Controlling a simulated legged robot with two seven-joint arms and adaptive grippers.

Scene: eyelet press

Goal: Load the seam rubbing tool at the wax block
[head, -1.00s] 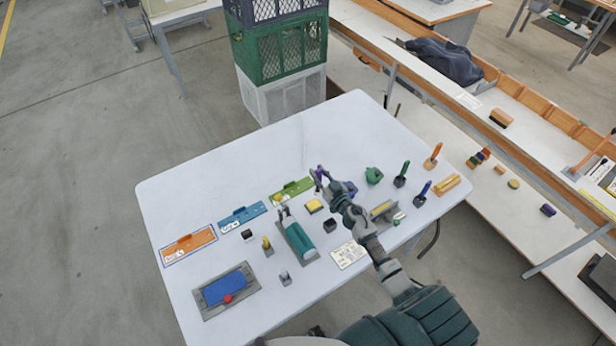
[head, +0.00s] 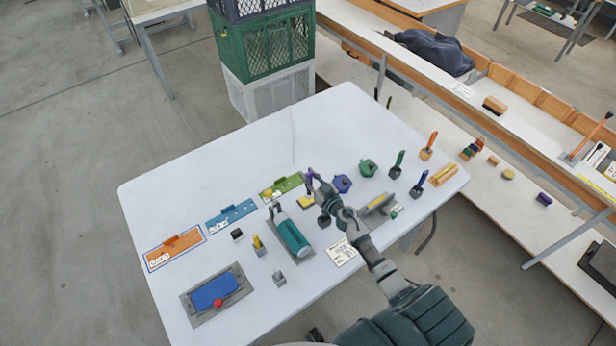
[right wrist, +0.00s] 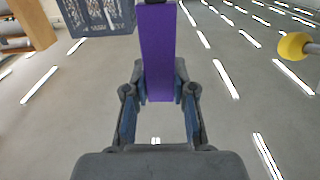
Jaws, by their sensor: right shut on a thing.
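My right gripper (head: 313,183) is shut on a purple bar-shaped tool (right wrist: 157,50), which looks like the seam rubbing tool. The tool (head: 309,174) also shows in the head view, held above the table; its lower end is hidden. In the right wrist view, the gripper (right wrist: 158,88) has a finger on either side of the bar. A small yellow block (head: 304,202) on the table, possibly the wax block, lies just below the gripper and is partly covered by it. I cannot tell whether the tool touches it. My left gripper is not in view.
The white table (head: 180,190) holds a green plate (head: 281,186), blue plate (head: 231,216), orange plate (head: 173,247), teal press-like device (head: 293,237) and blue pad (head: 216,290). Several small handled tools stand at the right. Stacked crates (head: 265,50) stand behind the table.

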